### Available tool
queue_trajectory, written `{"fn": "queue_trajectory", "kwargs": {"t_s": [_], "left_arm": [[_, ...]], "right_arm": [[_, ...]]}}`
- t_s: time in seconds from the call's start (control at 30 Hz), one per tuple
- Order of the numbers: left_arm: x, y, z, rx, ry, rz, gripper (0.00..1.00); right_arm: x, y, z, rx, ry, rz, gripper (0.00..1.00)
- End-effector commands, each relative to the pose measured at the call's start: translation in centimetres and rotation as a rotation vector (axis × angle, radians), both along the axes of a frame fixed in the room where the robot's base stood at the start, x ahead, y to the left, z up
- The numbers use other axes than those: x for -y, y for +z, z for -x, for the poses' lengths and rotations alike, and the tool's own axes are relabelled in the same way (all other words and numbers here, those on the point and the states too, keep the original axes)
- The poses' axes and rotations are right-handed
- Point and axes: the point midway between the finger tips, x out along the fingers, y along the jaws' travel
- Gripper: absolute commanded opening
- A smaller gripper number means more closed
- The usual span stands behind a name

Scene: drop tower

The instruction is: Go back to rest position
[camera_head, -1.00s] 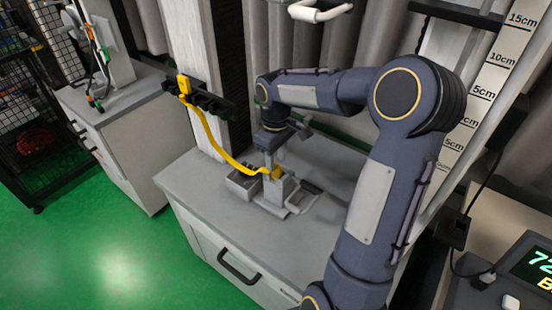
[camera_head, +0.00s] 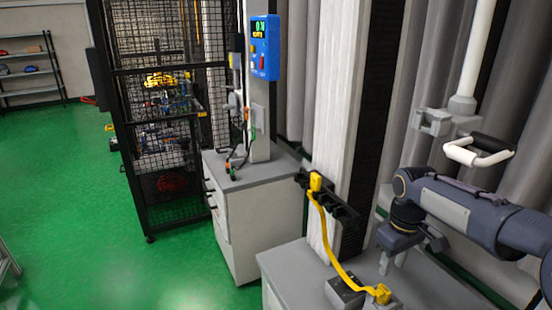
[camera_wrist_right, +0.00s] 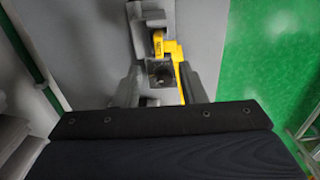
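My right gripper (camera_head: 392,263) hangs from the arm coming in from the right, above the grey cabinet top (camera_head: 283,261). In the right wrist view its two fingers (camera_wrist_right: 160,92) stand apart, open, and I see nothing held between them. A yellow strap (camera_head: 334,240) runs from a black bracket (camera_head: 340,222) on the white column down to a yellow end piece (camera_head: 382,293) on the cabinet, just below the gripper. The yellow piece also shows between and beyond the fingers in the right wrist view (camera_wrist_right: 167,45). My left gripper is not in view.
A black mesh cage (camera_head: 160,130) is behind. Green floor at left is open.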

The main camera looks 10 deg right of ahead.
Motion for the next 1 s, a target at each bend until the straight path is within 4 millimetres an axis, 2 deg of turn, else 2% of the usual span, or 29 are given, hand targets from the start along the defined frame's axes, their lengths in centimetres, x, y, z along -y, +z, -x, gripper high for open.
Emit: {"fn": "queue_trajectory", "kwargs": {"t_s": [0.07,0.17,0.3,0.4,0.5,0.6,0.77,1.0], "left_arm": [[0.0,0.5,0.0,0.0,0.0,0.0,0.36],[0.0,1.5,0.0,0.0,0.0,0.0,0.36],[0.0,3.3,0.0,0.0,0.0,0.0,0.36],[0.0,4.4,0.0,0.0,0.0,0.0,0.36],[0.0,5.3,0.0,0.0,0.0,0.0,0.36],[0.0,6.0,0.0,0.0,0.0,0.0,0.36],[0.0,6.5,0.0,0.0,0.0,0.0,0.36],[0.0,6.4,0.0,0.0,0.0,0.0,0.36]], "right_arm": [[-0.7,1.3,0.9,0.024,-0.011,-0.004,0.37],[-2.6,3.5,3.4,0.078,-0.045,-0.023,0.37],[-6.1,6.2,8.6,0.186,-0.135,-0.093,0.37],[-8.7,7.0,12.4,0.264,-0.212,-0.171,0.37],[-11.0,6.9,15.6,0.33,-0.287,-0.257,0.37],[-12.8,6.5,17.9,0.377,-0.346,-0.336,0.37],[-14.5,5.7,19.7,0.412,-0.404,-0.417,0.37],[-14.9,5.4,20.0,0.417,-0.416,-0.434,0.37]]}}
